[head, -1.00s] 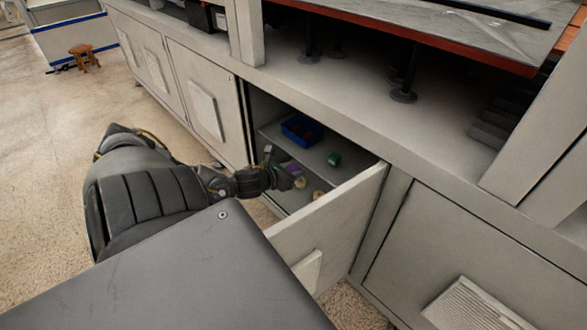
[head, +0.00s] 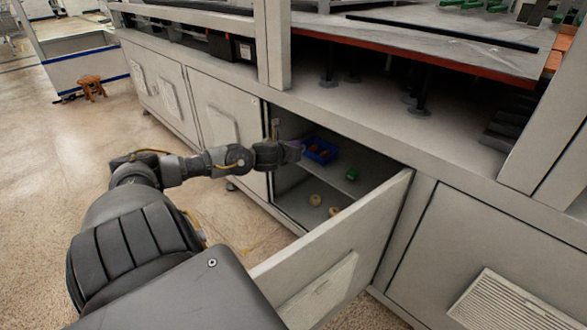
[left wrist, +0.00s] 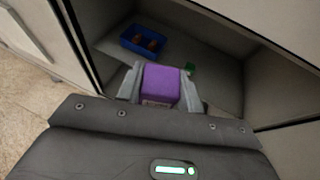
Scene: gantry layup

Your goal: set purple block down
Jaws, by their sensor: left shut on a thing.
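The purple block (left wrist: 161,84) is held between the two fingers of my left gripper (left wrist: 160,90) in the left wrist view. In the head view my left gripper (head: 296,150) is at the open cabinet's mouth, near its left side, and only a little of the purple block shows at its tip. The block appears raised in front of the cabinet shelf (head: 333,188). My right gripper is not in view.
A blue bin (head: 320,151) with brown items stands at the back of the shelf. A green object (head: 351,174) is right of it. The open door (head: 335,240) borders the right.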

